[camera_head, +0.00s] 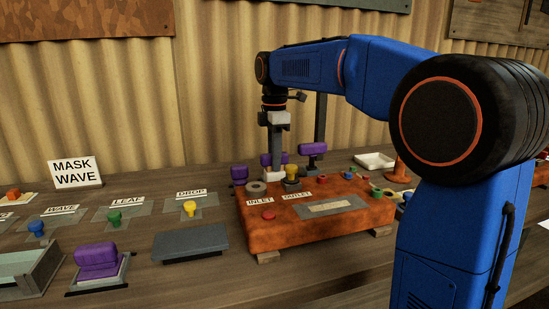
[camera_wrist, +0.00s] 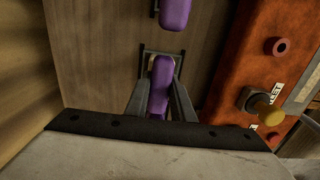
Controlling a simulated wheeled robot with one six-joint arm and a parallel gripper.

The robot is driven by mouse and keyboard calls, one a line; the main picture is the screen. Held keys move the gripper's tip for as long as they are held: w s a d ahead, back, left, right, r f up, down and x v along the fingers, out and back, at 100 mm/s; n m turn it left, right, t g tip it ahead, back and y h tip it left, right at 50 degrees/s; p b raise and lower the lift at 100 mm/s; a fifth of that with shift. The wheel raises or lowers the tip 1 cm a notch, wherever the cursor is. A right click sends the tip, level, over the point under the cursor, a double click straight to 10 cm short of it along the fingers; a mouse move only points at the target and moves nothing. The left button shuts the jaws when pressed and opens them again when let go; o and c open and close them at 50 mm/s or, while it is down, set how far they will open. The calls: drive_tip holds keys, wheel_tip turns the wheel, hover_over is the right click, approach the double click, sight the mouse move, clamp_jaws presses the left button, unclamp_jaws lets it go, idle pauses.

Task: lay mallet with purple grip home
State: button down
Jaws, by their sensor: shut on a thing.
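My gripper (camera_head: 273,153) reaches down behind the orange pot block. In the wrist view, its two fingers (camera_wrist: 160,105) are shut on a long purple grip (camera_wrist: 161,85), taken as the mallet's. A small grey bracket (camera_wrist: 147,50) shows just past the grip; I cannot tell whether the grip rests in it. The mallet's head is not clearly seen. A second purple piece (camera_wrist: 174,12) lies at the top of the wrist view. In the head view, purple also shows at the fingers (camera_head: 266,159), with more purple pieces to the left (camera_head: 239,172) and right (camera_head: 313,149).
The orange block (camera_head: 290,230) carries knobs and INLET and OUTLET labels. A purple block (camera_head: 97,258) sits in a tray at front left, beside a grey slab (camera_head: 190,243). A MASK WAVE sign (camera_head: 76,172) stands behind coloured knobs. A corrugated wall (camera_head: 100,110) is close behind.

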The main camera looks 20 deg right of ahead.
drive_tip(key=shift+f, duration=0.1)
drive_tip(key=c, duration=1.4)
unclamp_jaws()
drive_tip(key=shift+c, duration=0.2)
wheel_tip(320, 180, up, 17)
drive_tip(key=shift+r, duration=0.2)
